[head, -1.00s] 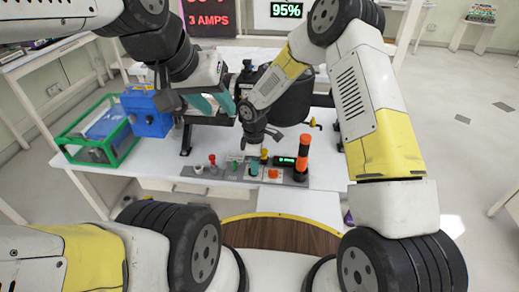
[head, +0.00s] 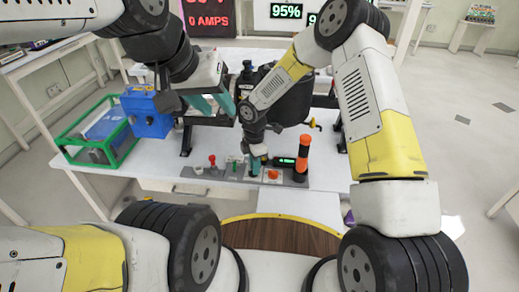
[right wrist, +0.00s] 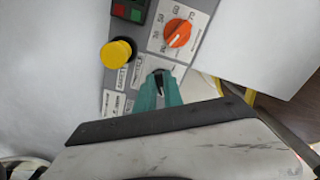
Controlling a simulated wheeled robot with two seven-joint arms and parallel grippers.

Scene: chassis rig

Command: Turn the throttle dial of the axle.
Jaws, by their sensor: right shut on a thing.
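An orange round dial (right wrist: 178,33) with a white pointer line sits on a numbered white plate in the right wrist view. It also shows as a small orange knob on the panel in the head view (head: 273,174). My right gripper (right wrist: 158,88) has its teal fingers closed on a small dark part of the panel (right wrist: 159,76), below and apart from the orange dial. In the head view the right gripper (head: 254,165) is down at the panel. My left gripper (head: 214,105) is open above the bench, left of a large black motor-like body (head: 288,105).
The grey control panel (head: 228,173) carries a yellow mushroom button (right wrist: 118,53), a red-topped lever (head: 212,160), a small green display (head: 286,161) and an orange-and-black post (head: 302,158). A blue box (head: 147,118) and green frame (head: 72,150) stand left.

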